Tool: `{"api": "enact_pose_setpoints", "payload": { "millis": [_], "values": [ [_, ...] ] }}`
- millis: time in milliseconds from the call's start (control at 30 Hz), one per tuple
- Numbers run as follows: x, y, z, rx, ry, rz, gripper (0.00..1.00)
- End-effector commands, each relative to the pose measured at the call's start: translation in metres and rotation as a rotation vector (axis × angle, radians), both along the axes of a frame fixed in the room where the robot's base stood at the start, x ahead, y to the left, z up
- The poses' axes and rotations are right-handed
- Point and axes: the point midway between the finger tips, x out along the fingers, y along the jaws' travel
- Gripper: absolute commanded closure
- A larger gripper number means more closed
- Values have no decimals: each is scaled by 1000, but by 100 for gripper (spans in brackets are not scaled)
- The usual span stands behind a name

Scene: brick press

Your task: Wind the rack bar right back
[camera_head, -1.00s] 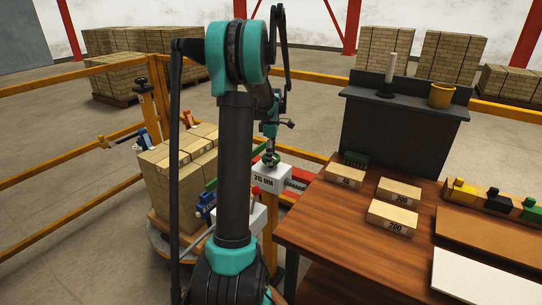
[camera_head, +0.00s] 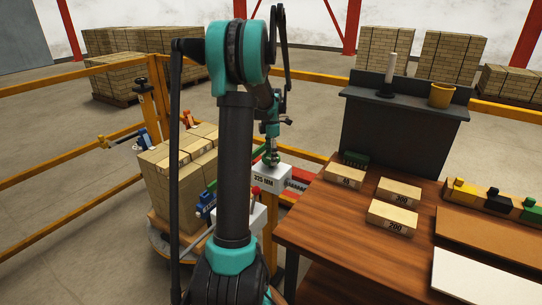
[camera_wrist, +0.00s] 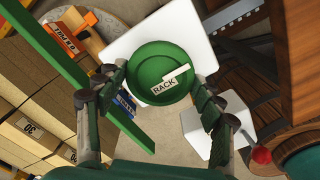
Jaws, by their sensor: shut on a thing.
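The round green knob marked RACK (camera_wrist: 163,82) fills the middle of the wrist view, on top of a white box (camera_head: 272,178). My gripper (camera_head: 271,157) is over that box in the head view. In the wrist view its two fingers (camera_wrist: 160,92) are shut on opposite sides of the knob. The box front appears to read 325 MM. A dark toothed bar (camera_head: 296,185), probably the rack bar, shows at the box's right; its full length is hidden.
A red ball handle (camera_head: 256,190) is just left of the box, and shows low right in the wrist view (camera_wrist: 262,155). Stacked cartons (camera_head: 182,170) stand left. A wooden table (camera_head: 330,235) with labelled blocks is right. Orange rails (camera_head: 65,213) run at left.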

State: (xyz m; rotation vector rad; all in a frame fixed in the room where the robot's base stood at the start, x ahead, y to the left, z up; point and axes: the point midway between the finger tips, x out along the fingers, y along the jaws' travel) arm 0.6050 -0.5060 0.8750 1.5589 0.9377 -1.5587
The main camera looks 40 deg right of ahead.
Motion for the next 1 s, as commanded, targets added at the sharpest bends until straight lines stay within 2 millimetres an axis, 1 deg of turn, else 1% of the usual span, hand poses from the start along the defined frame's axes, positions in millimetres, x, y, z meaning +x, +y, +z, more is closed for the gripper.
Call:
{"api": "enact_pose_setpoints", "payload": {
  "millis": [167, 200, 333, 367, 633, 767, 867, 1000],
  "values": [
    [1, -1, 0, -1, 0, 1, 61],
    [1, -1, 0, -1, 0, 1, 29],
    [0, 0, 0, -1, 0, 1, 13],
    [0, 0, 0, -1, 0, 0, 11],
    [0, 0, 0, 0, 0, 0, 11],
    [0, 0, 6, 0, 0, -1, 11],
    [0, 0, 19, 0, 0, -1, 11],
    [0, 0, 46, 0, 0, 0, 11]
  ]
}}
